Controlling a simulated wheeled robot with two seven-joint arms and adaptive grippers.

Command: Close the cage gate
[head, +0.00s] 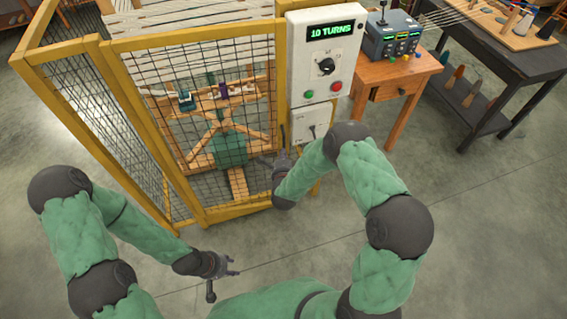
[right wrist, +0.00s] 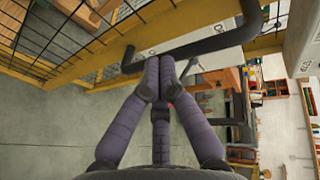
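The cage gate is a yellow-framed panel of dark wire mesh (head: 190,62) at the front of the cage in the head view. Its free side is close to the control box post; I cannot tell whether a gap remains. A black bar handle (right wrist: 205,45) on the yellow frame crosses the right wrist view. My right gripper (right wrist: 160,62) has its fingers together with their tips at the handle, with nothing visible between them; it also shows beside the gate in the head view (head: 283,160). My left gripper (head: 234,266) is open and empty, low in front of the cage.
A white control box (head: 325,60) reading "10 TURNS" stands right of the gate. A small wooden table (head: 398,80) and a dark bench (head: 500,75) stand to the right. The floor in front is clear.

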